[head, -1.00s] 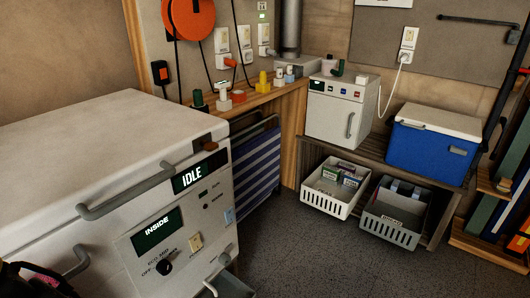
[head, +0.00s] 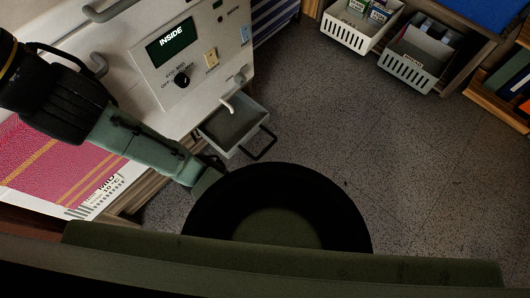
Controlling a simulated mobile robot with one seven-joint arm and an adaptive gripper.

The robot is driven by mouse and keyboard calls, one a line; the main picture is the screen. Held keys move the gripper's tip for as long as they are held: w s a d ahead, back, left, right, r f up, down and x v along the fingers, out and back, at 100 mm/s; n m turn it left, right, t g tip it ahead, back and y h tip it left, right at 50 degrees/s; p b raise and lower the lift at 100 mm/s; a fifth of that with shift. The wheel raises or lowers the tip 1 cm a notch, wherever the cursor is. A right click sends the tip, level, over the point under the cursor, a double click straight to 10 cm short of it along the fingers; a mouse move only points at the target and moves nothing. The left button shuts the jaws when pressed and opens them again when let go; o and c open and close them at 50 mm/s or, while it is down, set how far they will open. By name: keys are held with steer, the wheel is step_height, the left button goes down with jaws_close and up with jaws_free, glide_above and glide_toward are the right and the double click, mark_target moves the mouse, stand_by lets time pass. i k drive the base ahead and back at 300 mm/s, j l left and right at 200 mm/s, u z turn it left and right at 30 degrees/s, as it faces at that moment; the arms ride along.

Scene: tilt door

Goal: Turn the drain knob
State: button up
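A white machine (head: 125,30) stands at the upper left in the head view. Its front panel carries a small black rotary knob (head: 182,81), with small printed words that include OFF; I cannot read a drain label. Below and right of it, a pale spout or lever (head: 226,106) sticks out above a grey open tray (head: 232,127). My arm crosses the left side, left of the panel and apart from the knob. I cannot make out gripper fingers; the arm's far end appears to run out of the left edge.
The tray has a dark wire handle (head: 263,144) jutting over the floor. Open grey floor (head: 390,150) lies to the right. A white basket (head: 350,35) and a grey basket (head: 412,60) stand at the back.

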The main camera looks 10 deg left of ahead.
mark_target(241, 80)
steer(key=k+l+u, duration=0.1)
steer(key=u, duration=0.35)
steer(key=k+u, duration=0.25)
steer(key=u, duration=0.15)
steer(key=k+u, duration=0.2)
steer(key=u, duration=0.25)
